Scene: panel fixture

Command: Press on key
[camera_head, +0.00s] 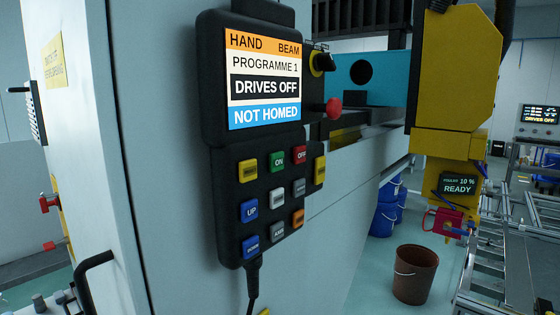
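The green ON key (277,162) is on the keypad of a dark hand-held control pendant (232,160) mounted on a pale cabinet. It is in the top row, between a yellow key (248,170) and the red OFF key (300,155). The pendant screen (263,80) reads HAND, BEAM, PROGRAMME 1, DRIVES OFF and NOT HOMED. Below are the blue UP key (250,211), the blue DOWN key (251,246), grey keys and an orange key (298,218). Neither of my grippers is in view, and nothing covers the ON key.
The pale cabinet (160,130) fills the left; a black handle (92,262) sticks out low on it. A red knob (333,108) sits right of the pendant. A yellow machine head (455,80), a brown bucket (414,275) and blue drums (384,219) stand farther right. A cable (253,285) hangs below the pendant.

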